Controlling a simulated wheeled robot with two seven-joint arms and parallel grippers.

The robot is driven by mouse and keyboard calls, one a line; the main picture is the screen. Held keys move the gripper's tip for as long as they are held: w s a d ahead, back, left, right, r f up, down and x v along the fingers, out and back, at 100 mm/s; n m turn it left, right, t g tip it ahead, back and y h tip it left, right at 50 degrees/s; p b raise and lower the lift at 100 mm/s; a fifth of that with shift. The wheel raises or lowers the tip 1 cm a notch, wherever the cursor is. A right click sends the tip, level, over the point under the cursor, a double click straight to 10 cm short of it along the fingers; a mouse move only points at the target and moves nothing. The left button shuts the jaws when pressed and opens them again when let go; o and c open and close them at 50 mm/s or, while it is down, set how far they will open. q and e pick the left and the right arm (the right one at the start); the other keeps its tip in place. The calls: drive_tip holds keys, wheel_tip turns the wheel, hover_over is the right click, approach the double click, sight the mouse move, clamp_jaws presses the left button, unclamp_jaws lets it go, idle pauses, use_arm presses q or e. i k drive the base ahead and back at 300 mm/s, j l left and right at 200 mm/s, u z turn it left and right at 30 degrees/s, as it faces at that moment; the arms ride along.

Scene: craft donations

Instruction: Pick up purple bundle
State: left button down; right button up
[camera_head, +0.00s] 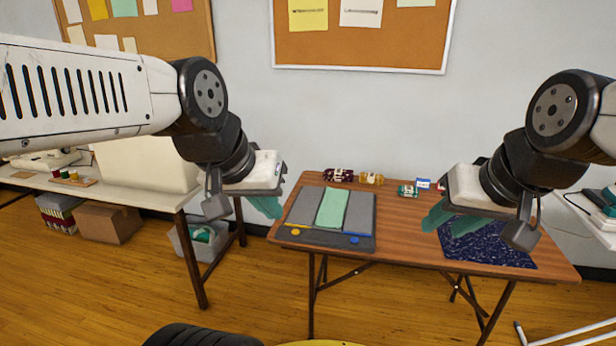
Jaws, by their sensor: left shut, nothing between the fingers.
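A dark maroon-purple bundle (338,175) lies at the back left of the brown folding table, just left of a tan-orange bundle (371,179). My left gripper (266,207) is left of the table in the picture, with its teal fingers shut and empty, apart from the purple bundle. My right gripper (436,217) shows in front of the right part of the table.
A grey tray (305,236) with a green strip (333,208) occupies the table's left side. A green bundle (408,191) and a small blue-white item (423,183) are at the back. A dark blue speckled mat (490,246) lies at right. A bin (203,240) stands left.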

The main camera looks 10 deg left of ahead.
sight(336, 175)
drive_tip(key=u, duration=0.1)
drive_tip(key=i+j, duration=0.5)
drive_tip(key=j, duration=0.2)
drive_tip(key=i+j, duration=0.15)
drive_tip(key=j, duration=0.2)
drive_tip(key=i+j, duration=0.1)
drive_tip(key=j, duration=0.25)
drive_tip(key=i+j, duration=0.15)
drive_tip(key=j, duration=0.2)
drive_tip(key=i+j, duration=0.1)
drive_tip(key=j, duration=0.25)
drive_tip(key=i+j, duration=0.65)
drive_tip(key=i, duration=0.6)
drive_tip(key=l, duration=0.05)
